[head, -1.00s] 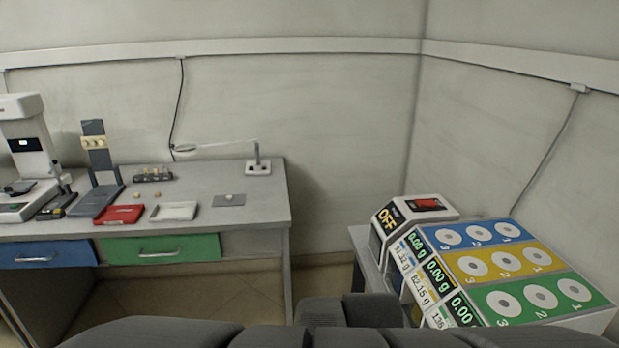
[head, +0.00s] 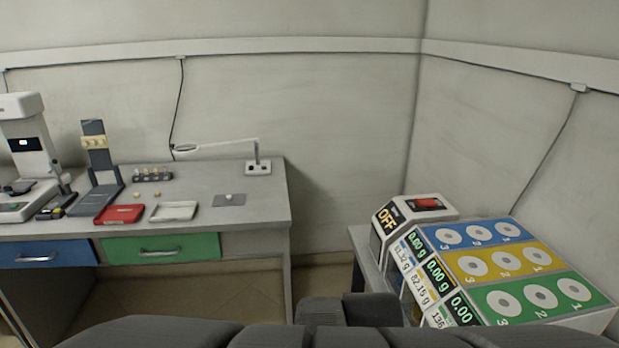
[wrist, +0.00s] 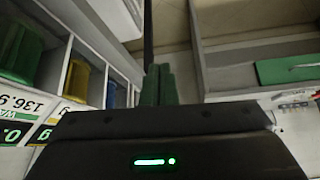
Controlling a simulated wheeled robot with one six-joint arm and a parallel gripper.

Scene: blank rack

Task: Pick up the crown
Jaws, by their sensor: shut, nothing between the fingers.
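No object is clearly recognisable as a crown. A small whitish piece (head: 229,197) lies on a grey mat (head: 240,203) near the right end of the desk in the head view. Two tiny tan pieces, one at the left (head: 136,194) and one at the right (head: 155,195), lie behind the trays. Any could be the crown; they are too small to tell. My gripper (wrist: 158,82) shows in the wrist view with its dark green fingers together and empty. It is over the floor, between the colored bins and the desk, apart from the small pieces.
The desk (head: 255,211) holds a red tray (head: 119,214), a white tray (head: 173,211), a vial rack (head: 152,175), a stand (head: 97,165) and a lamp (head: 258,167). A colored scale console (head: 505,262) stands at right. Bins with a green item (wrist: 20,55) flank my gripper.

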